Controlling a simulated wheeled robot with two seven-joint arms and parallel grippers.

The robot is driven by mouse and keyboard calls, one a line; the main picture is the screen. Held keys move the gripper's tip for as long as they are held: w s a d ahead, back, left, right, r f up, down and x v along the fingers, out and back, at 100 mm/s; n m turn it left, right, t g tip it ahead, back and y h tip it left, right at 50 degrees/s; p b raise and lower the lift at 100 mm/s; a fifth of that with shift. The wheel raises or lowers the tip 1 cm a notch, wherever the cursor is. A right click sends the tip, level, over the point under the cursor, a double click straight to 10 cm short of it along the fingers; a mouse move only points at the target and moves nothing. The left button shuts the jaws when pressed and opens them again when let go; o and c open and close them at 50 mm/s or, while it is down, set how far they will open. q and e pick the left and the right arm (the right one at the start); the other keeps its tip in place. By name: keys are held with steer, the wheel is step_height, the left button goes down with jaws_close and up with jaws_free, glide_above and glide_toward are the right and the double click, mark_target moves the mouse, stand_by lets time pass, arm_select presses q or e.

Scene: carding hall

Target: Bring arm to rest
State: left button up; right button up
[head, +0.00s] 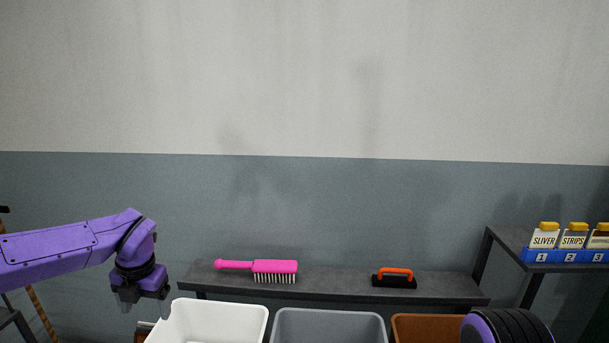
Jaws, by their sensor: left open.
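My left arm, purple with black joints, reaches in from the left. Its gripper (139,305) points down, open and empty, just left of the white bin (212,308) at about its rim height in the picture.
A grey shelf (340,284) along the wall bears a pink brush (274,267) and a black block with an orange handle (395,279). Below stand a grey bin (328,314) and a brown bin (425,320). At right, labelled boxes (572,240) sit in a blue holder (570,256).

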arm_select(q)
steer(key=s+d+f+m+t+y+b, duration=0.1)
steer(key=s+f+m+t+y+b, duration=0.2)
steer(key=f+m, duration=0.75)
steer(key=s+d+f+m+t+y+b, duration=0.1)
steer(key=s+f+m+t+y+b, duration=0.2)
steer(key=f+m, duration=0.8)
steer(key=s+d+f+m+g+h+b, duration=0.1)
steer(key=s+f+m, duration=0.3)
steer(key=s+f, duration=0.6)
steer(key=s+f+m+g+h+b, duration=0.2)
steer(key=s+f, duration=0.8)
steer(key=s, duration=0.7)
steer(key=shift+d+f+m+g+h+b, duration=0.35)
steer(key=shift+m+h+b, duration=0.2)
steer(key=shift+m, duration=0.4)
steer(key=shift+r, duration=0.1)
